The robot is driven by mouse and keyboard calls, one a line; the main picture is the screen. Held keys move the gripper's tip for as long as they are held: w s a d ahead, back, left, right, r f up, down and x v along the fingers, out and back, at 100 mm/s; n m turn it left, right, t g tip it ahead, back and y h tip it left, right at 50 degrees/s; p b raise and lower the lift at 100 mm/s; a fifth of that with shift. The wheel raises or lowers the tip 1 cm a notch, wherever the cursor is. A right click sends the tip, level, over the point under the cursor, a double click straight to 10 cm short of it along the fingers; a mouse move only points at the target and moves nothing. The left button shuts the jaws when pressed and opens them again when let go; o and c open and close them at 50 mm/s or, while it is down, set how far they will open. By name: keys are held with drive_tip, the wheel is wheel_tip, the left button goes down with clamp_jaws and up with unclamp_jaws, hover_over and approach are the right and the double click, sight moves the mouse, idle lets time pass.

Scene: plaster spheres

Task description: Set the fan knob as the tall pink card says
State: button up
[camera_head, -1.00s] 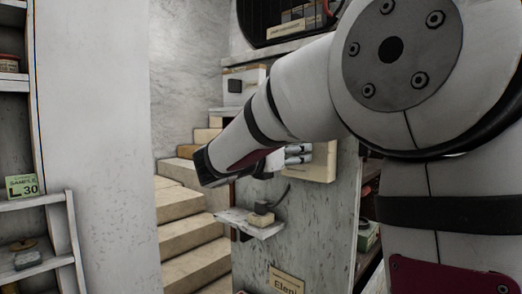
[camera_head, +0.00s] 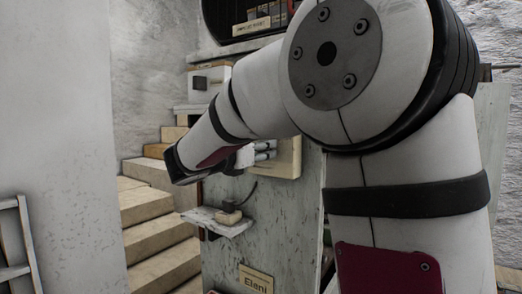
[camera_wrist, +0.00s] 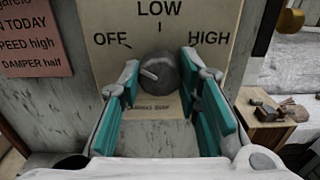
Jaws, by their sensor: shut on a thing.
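The fan knob (camera_wrist: 164,80) is a round dark grey knob on a cream plate (camera_wrist: 115,18) marked OFF, LOW and HIGH. Its white mark lies on its left side, toward OFF. My gripper (camera_wrist: 160,68), with teal finger pads, is shut on the knob from both sides. In the head view my gripper (camera_head: 268,153) is at the plate (camera_head: 289,163), and my arm covers part of it. The pink card (camera_wrist: 36,38) is left of the plate in the wrist view, cut by the frame edge. It reads "SPEED high" and "DAMPER half".
A small shelf (camera_head: 202,222) with an object on it juts out below my forearm. Stone steps (camera_head: 150,205) rise at the left. In the wrist view, a wooden surface with small things (camera_wrist: 262,125) is at the right.

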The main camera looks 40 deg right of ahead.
drive_tip(key=shift+w+m+b, duration=0.1)
drive_tip(key=shift+m+b, duration=0.2)
drive_tip(key=shift+b, duration=0.1)
drive_tip(key=m+b, duration=2.3)
drive_tip(key=b, duration=0.3)
drive_tip(key=shift+r, duration=0.1)
drive_tip(key=o, duration=1.1)
drive_tip(key=shift+o, duration=0.2)
